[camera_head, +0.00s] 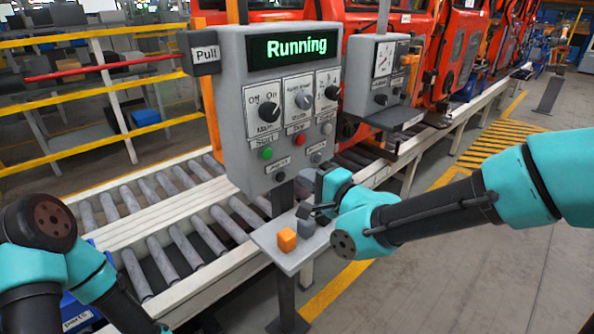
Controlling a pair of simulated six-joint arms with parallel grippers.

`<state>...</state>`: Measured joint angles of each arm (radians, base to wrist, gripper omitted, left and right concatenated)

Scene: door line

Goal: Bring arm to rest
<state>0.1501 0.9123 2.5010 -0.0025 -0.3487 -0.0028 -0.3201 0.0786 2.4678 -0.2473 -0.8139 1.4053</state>
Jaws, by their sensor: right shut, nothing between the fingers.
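My right arm reaches in from the right. Its gripper (318,208) is shut and empty, just above a small grey shelf (262,238) below the control panel. A grey block (305,226) stands on the shelf close under the fingers; I cannot tell whether they touch it. The control panel (262,95) has knobs, coloured buttons and a green "Running" display (293,48).
A roller conveyor (145,205) runs behind the panel. A second, smaller panel (378,75) stands behind at right, near orange door frames (460,50). Yellow rails (95,85) are at left. A blue bin (80,312) is beside my left arm. The floor at lower right is open.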

